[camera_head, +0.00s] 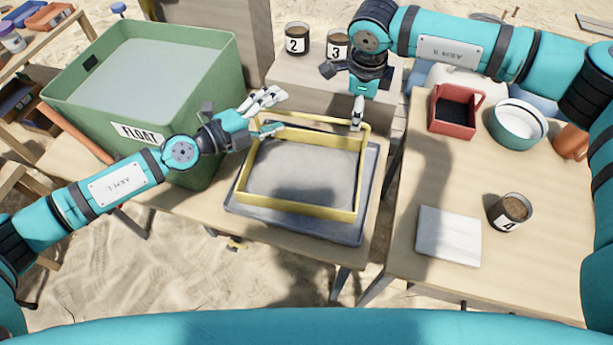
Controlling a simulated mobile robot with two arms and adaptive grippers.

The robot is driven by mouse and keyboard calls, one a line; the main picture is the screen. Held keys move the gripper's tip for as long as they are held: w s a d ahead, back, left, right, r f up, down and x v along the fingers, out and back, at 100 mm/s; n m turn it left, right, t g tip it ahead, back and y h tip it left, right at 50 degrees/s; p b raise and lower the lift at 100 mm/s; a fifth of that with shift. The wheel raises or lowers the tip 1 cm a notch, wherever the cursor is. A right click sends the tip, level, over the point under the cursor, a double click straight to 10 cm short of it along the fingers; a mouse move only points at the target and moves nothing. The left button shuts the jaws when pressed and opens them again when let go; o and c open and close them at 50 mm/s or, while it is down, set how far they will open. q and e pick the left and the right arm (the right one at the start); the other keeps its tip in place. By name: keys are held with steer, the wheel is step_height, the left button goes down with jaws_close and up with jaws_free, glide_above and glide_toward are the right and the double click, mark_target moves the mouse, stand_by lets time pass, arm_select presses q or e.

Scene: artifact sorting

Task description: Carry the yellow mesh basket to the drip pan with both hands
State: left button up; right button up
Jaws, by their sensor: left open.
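The yellow mesh basket (297,209) is a shallow yellow frame with a grey mesh floor. It is at the middle of the view, over the grey drip pan (236,209), whose rim shows around it. I cannot tell whether the basket rests on the pan. My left gripper (270,114) is open at the basket's back left corner, its fingers spread apart and apparently clear of the rim. My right gripper (358,119) points down at the back right corner, by the yellow rim. Its fingers overlap from this angle, so its grip is unclear.
A green tub (203,105) marked FLOAT stands left of the pan. Cups 2 (297,38) and 3 (337,44) stand behind. The right table holds a red basket (455,120), a teal bowl (518,138), a white slab (448,236) and cup 4 (510,220).

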step_height(320, 180, up, 9)
steer(key=s, duration=0.1)
steer(key=shift+s+a, duration=0.35)
steer(key=shift+s, duration=0.05)
